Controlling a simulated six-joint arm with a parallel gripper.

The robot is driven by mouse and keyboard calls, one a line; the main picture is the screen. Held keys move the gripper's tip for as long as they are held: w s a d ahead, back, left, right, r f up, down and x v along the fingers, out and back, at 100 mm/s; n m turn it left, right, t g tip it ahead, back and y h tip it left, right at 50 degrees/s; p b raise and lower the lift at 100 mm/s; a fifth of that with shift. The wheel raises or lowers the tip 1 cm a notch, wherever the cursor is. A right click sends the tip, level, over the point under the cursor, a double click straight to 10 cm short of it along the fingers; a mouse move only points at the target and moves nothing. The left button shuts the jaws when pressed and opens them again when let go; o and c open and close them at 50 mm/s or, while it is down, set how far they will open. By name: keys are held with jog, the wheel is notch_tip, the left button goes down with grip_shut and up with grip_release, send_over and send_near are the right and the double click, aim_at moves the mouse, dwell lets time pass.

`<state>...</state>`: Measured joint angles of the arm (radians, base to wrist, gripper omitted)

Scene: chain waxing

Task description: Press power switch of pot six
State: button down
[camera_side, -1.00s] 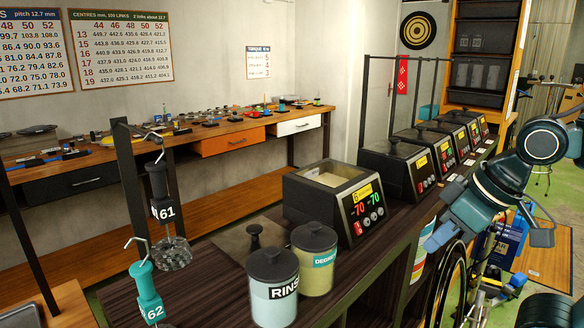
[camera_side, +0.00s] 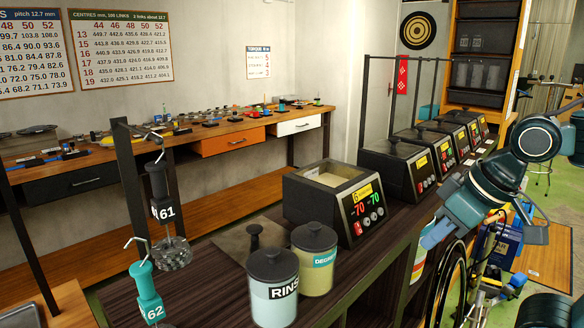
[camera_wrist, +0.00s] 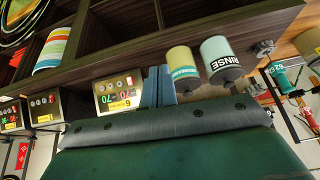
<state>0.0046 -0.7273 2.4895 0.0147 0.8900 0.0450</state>
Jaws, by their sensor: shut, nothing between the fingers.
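Pot six (camera_side: 333,203) is a dark box with an open top on the dark bench, with a yellow label and red and green "-70" readouts on its slanted front. The red power switch (camera_side: 358,229) sits at the lower left of that panel. In the wrist view pot six (camera_wrist: 118,94) appears upside down, just left of my fingers. My gripper (camera_side: 430,240) is shut and empty, to the right of the pot and apart from it. Its fingers (camera_wrist: 158,86) also show in the wrist view, where no contact with the panel is seen.
A rinse jar (camera_side: 272,290) and a degreaser jar (camera_side: 314,262) stand in front of pot six. More pots (camera_side: 398,170) line the bench behind it. A striped cup (camera_wrist: 53,47) stands on the shelf under the bench, partly behind my gripper in the side view. A bicycle wheel (camera_side: 450,285) is below my arm.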

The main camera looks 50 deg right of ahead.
jog(key=w+d+f+m+g+h, duration=0.1)
jog(key=w+d+f+m+h, duration=0.1)
jog(key=w+d+m, duration=0.9)
jog(key=shift+w+m+g+h, duration=0.3)
jog(key=shift+w+m+h, duration=0.65)
jog(key=shift+m, duration=1.85)
jog(key=shift+w, duration=0.1)
send_near(358, 229)
jog(key=d+f, duration=0.1)
jog(key=s+d+f, duration=0.1)
jog(key=f, duration=0.1)
jog(key=d+f, duration=0.1)
jog(key=f, duration=0.1)
jog(key=shift+s, duration=0.2)
jog(key=shift+w+f, duration=0.35)
jog(key=shift+w, duration=0.25)
jog(key=shift+w+f, duration=0.3)
jog(key=shift+w, duration=0.35)
